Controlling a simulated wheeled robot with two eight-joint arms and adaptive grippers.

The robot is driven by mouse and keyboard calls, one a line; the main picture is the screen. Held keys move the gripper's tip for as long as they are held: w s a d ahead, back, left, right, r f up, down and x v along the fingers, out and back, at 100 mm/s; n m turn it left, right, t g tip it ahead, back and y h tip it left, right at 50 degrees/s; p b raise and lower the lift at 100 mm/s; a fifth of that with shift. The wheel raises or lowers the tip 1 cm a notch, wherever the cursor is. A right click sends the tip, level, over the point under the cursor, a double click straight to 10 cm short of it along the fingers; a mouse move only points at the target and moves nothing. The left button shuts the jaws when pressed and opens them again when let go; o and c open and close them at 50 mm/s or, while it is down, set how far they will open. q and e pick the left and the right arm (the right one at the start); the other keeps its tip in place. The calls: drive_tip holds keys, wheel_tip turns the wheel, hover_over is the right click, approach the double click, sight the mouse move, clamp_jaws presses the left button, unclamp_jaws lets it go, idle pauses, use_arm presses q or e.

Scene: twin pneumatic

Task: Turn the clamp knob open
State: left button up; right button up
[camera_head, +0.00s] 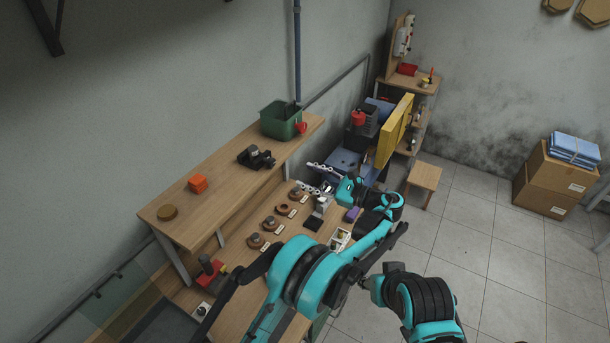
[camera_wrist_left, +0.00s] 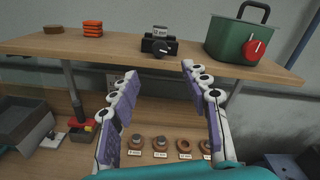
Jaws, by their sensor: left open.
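A dark clamp-like device (camera_head: 257,157) with a round black knob stands on the raised wooden shelf. In the left wrist view its knob (camera_wrist_left: 160,49) faces me, between and beyond the fingertips. My left gripper (camera_head: 312,176) is open and empty, to the right of the device and in front of the shelf. Its two fingers, with purple pads, spread wide in the left wrist view (camera_wrist_left: 159,72) and touch nothing there. My right gripper is not in view.
Orange blocks (camera_head: 198,183) and a round brown piece (camera_head: 167,212) lie on the shelf's left part. Below the shelf, several labelled round brown holders (camera_wrist_left: 160,143) line the bench.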

sight(274, 162)
use_arm(q)
drive_tip(key=w+a+m+g+h, duration=0.1)
drive_tip(key=w+a, duration=0.1)
drive_tip(key=a, duration=0.1)
drive_tip(key=w+a+m+g+h+p, duration=0.1)
drive_tip(key=w+a+m, duration=0.1)
drive_tip(key=a, duration=0.2)
drive_tip(key=w+a+m+g+h, duration=0.1)
drive_tip(key=w+a+m, duration=0.1)
drive_tip(key=w+a, duration=0.1)
drive_tip(key=shift+a+r, duration=0.25)
drive_tip(key=shift+r, duration=0.05)
drive_tip(key=shift+d, duration=0.1)
